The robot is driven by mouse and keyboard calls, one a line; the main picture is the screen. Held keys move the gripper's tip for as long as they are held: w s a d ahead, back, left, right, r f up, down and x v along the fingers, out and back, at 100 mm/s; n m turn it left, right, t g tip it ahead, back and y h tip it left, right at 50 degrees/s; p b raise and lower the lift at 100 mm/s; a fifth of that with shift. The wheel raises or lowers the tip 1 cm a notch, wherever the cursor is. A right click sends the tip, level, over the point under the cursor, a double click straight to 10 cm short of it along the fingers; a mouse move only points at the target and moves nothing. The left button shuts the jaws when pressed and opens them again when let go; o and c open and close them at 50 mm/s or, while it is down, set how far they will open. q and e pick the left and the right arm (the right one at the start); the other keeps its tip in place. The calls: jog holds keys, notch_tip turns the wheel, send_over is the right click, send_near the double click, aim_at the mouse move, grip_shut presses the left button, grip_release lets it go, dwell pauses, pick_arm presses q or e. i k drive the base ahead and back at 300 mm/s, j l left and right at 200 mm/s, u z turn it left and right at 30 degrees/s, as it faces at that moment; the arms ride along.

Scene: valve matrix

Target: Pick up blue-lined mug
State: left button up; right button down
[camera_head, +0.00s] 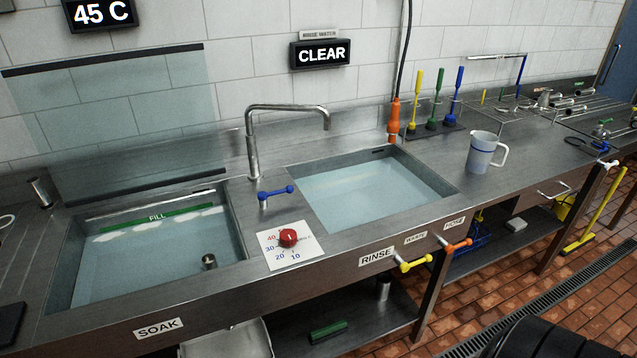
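A pale mug or jug (483,153) with a handle on its right side stands upright on the steel counter, right of the rinse sink. Its lower part looks bluish; whether its inside is blue-lined I cannot tell from here. No gripper is near it or touching it. Neither of my grippers shows in this view.
The water-filled soak sink (75,215) is at left and the rinse sink (310,220) in the middle. A faucet (253,150) stands between them. Upright coloured brushes (435,105) and an orange-handled hose (394,120) are behind the mug. Yellow (415,264) and orange (458,244) valve handles project in front.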

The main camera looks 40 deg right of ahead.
aim_at(484, 145)
jog(key=z, duration=2.2)
jog(key=u, duration=2)
jog(key=z, duration=2)
jog(key=i+l+u, duration=0.35)
jog(key=i+l, duration=0.15)
jog(key=i, duration=0.3)
jog(key=i+l+u, duration=0.35)
jog(key=i+l, duration=0.35)
